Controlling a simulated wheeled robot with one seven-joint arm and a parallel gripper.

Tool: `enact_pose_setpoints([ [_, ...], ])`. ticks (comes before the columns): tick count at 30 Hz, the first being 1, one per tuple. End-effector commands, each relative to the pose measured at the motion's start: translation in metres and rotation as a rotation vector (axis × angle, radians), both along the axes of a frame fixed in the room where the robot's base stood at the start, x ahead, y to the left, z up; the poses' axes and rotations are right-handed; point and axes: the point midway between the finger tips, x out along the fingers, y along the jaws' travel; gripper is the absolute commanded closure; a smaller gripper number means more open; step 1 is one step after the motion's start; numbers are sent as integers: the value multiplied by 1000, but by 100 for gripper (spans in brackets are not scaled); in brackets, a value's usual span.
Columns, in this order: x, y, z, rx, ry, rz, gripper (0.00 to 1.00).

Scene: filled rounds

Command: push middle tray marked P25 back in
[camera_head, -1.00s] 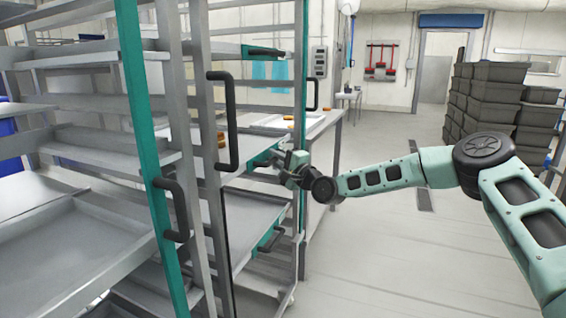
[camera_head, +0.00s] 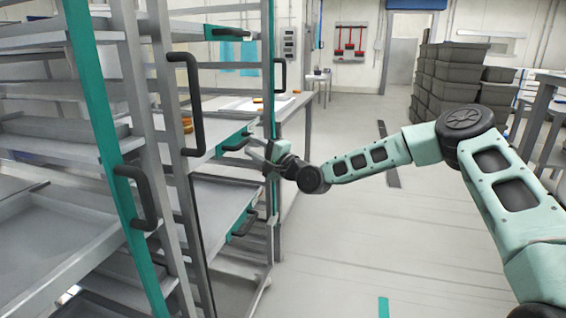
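A tall metal rack (camera_head: 274,120) holds several grey trays with teal fronts and dark handles. The middle tray (camera_head: 221,134) at the rack's front has its teal front beside my gripper. No P25 mark is readable at this size. An upper tray (camera_head: 190,31) and a lower tray (camera_head: 215,205) show above and below it. My gripper (camera_head: 256,155) is at the middle tray's height, just right of its handle (camera_head: 236,145). Contact cannot be told. The fingers are small and partly hidden by the rack post, so their opening is unclear.
A nearer rack post with a dark handle (camera_head: 193,105) and wide shelves fill the left side. Stacked dark crates (camera_head: 447,75) stand at the back right, and a metal table (camera_head: 545,100) is at the right edge. The floor (camera_head: 375,240) between is clear.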

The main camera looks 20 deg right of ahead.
Motion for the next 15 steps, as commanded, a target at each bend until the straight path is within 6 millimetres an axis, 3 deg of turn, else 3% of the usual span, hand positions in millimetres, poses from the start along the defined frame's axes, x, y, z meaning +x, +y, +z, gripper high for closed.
enact_pose_setpoints([
  [9, -64, -41, -13, 1, -2, -4, 64],
  [15, -91, -57, -18, 2, -3, -4, 64],
])
